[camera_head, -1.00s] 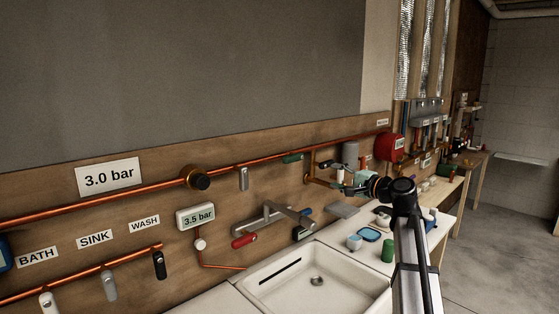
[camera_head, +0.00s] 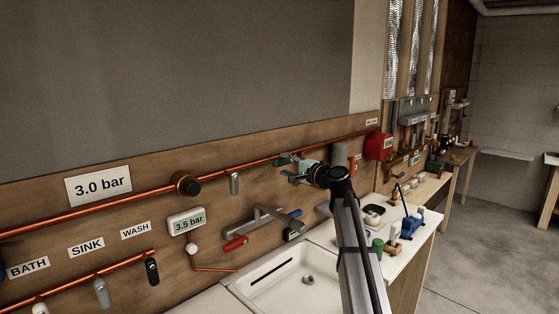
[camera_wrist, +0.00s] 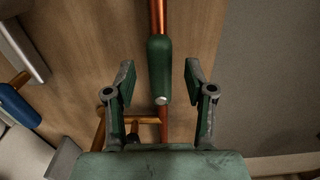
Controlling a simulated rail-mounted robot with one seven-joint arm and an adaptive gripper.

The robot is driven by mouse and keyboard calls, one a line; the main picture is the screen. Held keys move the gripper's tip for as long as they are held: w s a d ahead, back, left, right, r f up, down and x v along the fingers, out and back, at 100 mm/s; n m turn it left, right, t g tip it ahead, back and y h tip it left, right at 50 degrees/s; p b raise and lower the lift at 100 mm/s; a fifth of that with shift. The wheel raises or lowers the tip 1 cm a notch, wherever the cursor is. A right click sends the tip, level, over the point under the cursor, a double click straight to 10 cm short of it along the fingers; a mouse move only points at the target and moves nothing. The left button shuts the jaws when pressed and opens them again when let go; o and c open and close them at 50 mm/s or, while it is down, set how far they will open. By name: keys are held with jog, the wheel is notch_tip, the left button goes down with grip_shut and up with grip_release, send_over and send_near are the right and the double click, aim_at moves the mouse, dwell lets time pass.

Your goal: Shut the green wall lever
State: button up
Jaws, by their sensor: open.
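The green wall lever (camera_wrist: 159,70) lies in line with the copper pipe (camera_wrist: 158,15) in the wrist view, with a silver bolt at its near end. In the head view a small part of the lever (camera_head: 283,160) shows on the pipe beside my gripper (camera_head: 290,171). In the wrist view my gripper (camera_wrist: 160,80) is open. One finger is on each side of the lever, with a visible gap on both sides. The wrist view does not show clearly how deep the lever sits between the fingers.
A red-handled lever (camera_head: 235,244) and a blue-handled lever (camera_head: 293,229) sit on the wall below, above the white sink (camera_head: 275,289). A red round device (camera_head: 378,145) is on the wall to the right. The counter (camera_head: 404,252) holds several small items.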

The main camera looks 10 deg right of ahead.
aim_at(282, 163)
jog(key=shift+p+x, duration=0.35)
jog(key=shift+x, duration=1.55)
grip_shut()
